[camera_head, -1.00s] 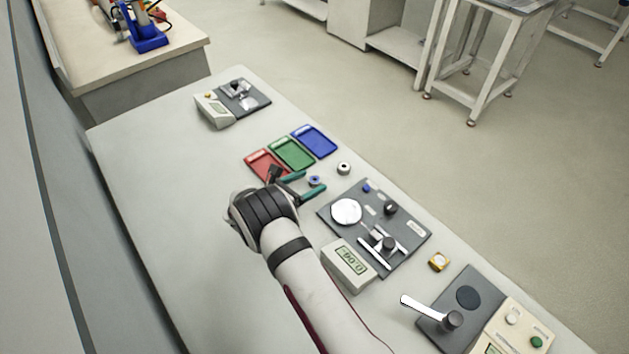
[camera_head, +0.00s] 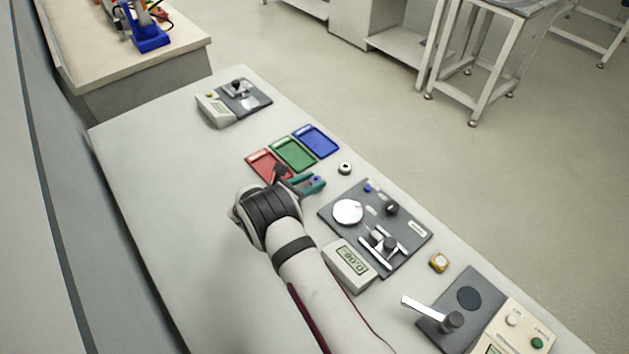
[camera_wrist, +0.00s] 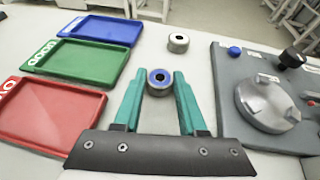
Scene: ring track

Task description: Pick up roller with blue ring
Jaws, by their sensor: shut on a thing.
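The roller with the blue ring (camera_wrist: 160,82) is between the green fingertips of my gripper (camera_wrist: 159,88) in the wrist view. Its blue ring surrounds a dark centre hole, and its metal side faces the camera below. In the head view my gripper (camera_head: 311,184) is closed around the roller (camera_head: 317,180), just right of the red tray. The fingers partly hide the roller there. I cannot tell whether it touches the table.
A second roller with a pale face (camera_wrist: 178,43) stands just beyond. Red (camera_wrist: 50,112), green (camera_wrist: 75,62) and blue (camera_wrist: 101,30) trays lie to the left. A grey measuring plate (camera_wrist: 262,95) with a round metal disc (camera_wrist: 267,106) is on the right.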

